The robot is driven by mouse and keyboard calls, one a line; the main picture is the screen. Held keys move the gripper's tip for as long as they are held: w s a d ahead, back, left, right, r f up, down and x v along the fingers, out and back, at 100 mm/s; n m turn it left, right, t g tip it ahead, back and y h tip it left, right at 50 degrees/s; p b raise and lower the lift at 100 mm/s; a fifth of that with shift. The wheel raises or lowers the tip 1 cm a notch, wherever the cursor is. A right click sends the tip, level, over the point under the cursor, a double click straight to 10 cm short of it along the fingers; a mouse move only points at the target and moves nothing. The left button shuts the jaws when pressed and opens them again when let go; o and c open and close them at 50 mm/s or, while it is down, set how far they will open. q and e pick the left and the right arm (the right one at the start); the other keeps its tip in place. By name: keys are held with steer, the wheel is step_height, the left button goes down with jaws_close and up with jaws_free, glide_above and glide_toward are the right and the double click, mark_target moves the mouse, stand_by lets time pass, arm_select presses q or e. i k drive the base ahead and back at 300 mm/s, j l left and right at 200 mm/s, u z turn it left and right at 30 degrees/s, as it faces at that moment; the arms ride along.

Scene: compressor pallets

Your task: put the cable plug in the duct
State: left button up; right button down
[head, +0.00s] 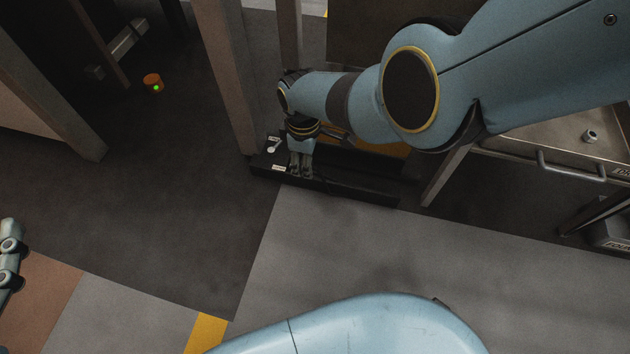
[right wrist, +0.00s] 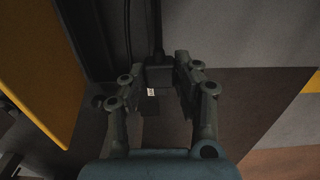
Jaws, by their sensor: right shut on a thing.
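The cable plug (right wrist: 159,76) is a dark block between the fingers of my right gripper (right wrist: 160,82) in the right wrist view, with a dark cable (right wrist: 158,28) running up from it. In the head view my right gripper (head: 300,172) points down at the left part of a long black trough, which looks like the duct (head: 365,187). The plug is hidden by the fingers there. I cannot tell whether it touches the duct. Part of my left gripper (head: 10,262) shows at the left edge, away from the duct; its opening is unclear.
Brown posts (head: 228,75) stand close behind the duct's left end. A metal table (head: 515,150) with a drawer handle is at the right. The grey floor in front is clear.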

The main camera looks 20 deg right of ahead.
mark_target(354, 183)
steer(key=k+l+z, duration=0.15)
steer(key=k+z, duration=0.25)
steer(key=k, duration=0.25)
steer(key=i+j+z, duration=0.15)
steer(key=j+z, duration=0.15)
steer(key=i+j+z, duration=0.15)
steer(key=j+z, duration=0.15)
steer(key=j, duration=0.2)
steer(key=i+j+z, duration=0.1)
steer(key=j+z, duration=0.2)
steer(key=j, duration=0.15)
steer(key=i+j, duration=0.25)
steer(key=j, duration=0.15)
steer(key=i+j, duration=0.2)
steer(key=j, duration=0.25)
steer(key=i+j, duration=0.25)
steer(key=j, duration=0.15)
